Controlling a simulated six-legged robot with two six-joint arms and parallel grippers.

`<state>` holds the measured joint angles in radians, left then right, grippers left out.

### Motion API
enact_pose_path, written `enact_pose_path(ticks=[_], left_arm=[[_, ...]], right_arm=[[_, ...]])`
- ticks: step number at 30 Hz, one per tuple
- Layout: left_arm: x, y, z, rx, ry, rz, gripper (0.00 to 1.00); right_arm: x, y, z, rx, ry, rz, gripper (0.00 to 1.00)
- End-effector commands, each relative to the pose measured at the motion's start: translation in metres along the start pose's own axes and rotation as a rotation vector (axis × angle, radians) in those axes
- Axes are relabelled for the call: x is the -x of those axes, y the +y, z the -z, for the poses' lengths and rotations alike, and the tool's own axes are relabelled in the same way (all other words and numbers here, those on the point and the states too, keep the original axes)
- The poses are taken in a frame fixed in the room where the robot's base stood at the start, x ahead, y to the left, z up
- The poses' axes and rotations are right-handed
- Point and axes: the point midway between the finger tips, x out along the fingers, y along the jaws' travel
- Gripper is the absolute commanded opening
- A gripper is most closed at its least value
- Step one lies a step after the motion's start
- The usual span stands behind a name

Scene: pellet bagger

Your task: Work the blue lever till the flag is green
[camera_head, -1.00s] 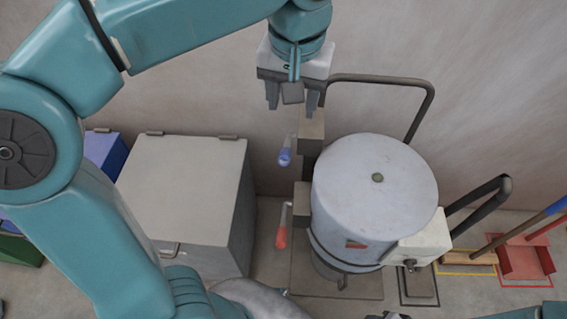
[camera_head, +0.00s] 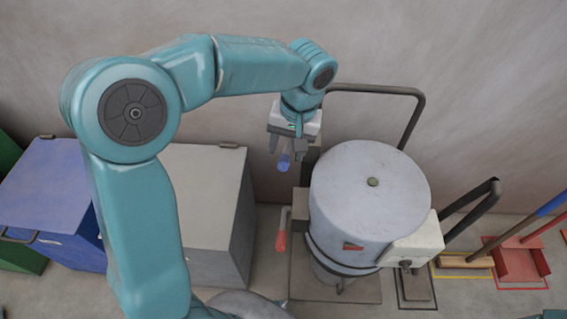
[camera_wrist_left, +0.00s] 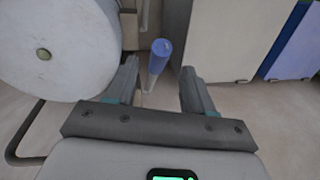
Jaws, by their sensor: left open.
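The blue lever (camera_head: 284,162) stands on the left side of the grey drum machine (camera_head: 370,190), and its blue grip also shows in the left wrist view (camera_wrist_left: 160,55). My left gripper (camera_head: 286,152) is open above and around the lever's place in the head view. In the left wrist view the grip lies between the two open fingers (camera_wrist_left: 158,90), nearer the left one, beyond their tips; contact is not visible. A red lever (camera_head: 282,236) sits lower on the same side. A small red flag (camera_head: 353,246) shows on the drum's front. My right gripper is not in view.
A grey bin (camera_head: 205,190) and a blue bin (camera_head: 50,195) stand to the left. A dark pipe rail (camera_head: 385,90) rises behind the drum. A white box (camera_head: 412,243) is on its right side, with a broom and a red dustpan (camera_head: 518,262) farther right.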

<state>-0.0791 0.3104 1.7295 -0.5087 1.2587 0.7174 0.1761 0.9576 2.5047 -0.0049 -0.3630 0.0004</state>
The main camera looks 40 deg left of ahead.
Motion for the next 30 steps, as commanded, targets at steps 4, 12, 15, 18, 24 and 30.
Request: enact_pose_path(ticks=[4,12,15,18,24,30], left_arm=[[-0.032,-0.001,-0.002,0.000,-0.004,0.002,0.53],[-0.059,0.000,-0.003,0.000,0.000,0.000,0.53],[-0.061,0.001,-0.003,0.000,0.001,-0.001,0.53],[-0.061,0.001,-0.003,0.000,0.001,-0.001,0.53],[-0.061,0.001,-0.003,0.000,0.001,-0.001,0.17],[-0.060,0.000,-0.003,0.000,0.000,-0.001,0.00]], right_arm=[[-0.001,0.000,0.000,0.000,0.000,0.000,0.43],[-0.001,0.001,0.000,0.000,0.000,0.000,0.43],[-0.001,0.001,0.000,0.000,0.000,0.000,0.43],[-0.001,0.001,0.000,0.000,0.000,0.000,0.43],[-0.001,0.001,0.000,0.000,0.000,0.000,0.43],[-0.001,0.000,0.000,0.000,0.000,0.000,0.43]])
